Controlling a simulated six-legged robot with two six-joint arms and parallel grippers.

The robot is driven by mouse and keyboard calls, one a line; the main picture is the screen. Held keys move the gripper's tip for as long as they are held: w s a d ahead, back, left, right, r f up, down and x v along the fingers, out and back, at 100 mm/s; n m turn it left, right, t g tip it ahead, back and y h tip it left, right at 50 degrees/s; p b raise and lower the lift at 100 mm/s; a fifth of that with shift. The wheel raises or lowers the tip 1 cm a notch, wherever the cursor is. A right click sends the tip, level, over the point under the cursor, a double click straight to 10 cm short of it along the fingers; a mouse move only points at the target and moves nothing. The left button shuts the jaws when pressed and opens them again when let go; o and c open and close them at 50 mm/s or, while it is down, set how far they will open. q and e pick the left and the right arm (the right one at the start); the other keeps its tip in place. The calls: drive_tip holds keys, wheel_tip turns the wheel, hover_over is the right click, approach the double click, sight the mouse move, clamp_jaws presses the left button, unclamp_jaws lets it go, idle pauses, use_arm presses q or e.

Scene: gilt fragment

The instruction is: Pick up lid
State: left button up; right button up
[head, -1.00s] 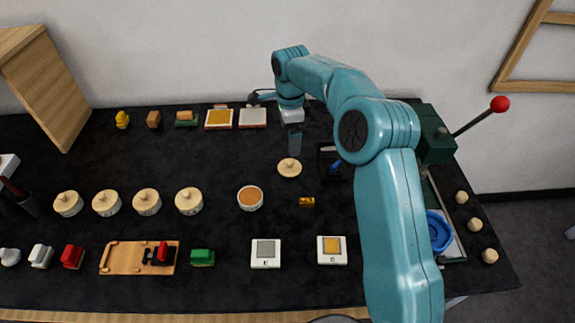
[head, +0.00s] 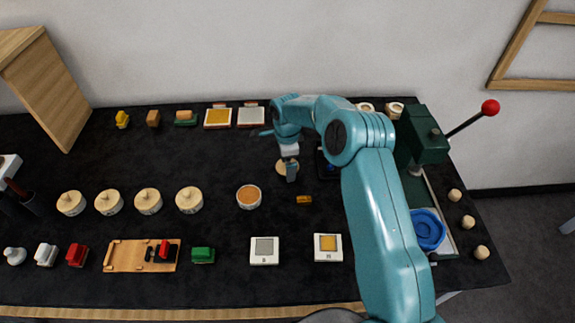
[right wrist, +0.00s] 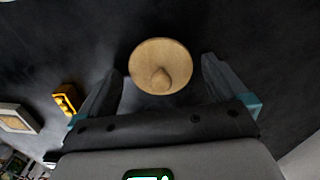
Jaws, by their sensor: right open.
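The lid is a round pale wooden disc with a small knob, lying knob-up on the black table. In the head view the lid (head: 281,166) is partly hidden by my right gripper (head: 291,174), which is above it. In the right wrist view the lid (right wrist: 160,66) lies ahead of and roughly between the fingertips of the right gripper (right wrist: 160,70), which is open and empty. An open round pot with orange-brown contents (head: 249,197) stands to the left of the lid. My left gripper is not in view.
Several lidded pots (head: 148,201) stand in a row to the left. A small gold block (head: 304,199) lies near the lid. A dark green press with a red-knobbed lever (head: 427,140) stands at the right. Two white square devices (head: 265,251) lie in front.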

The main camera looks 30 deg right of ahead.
drive_tip(key=c, duration=1)
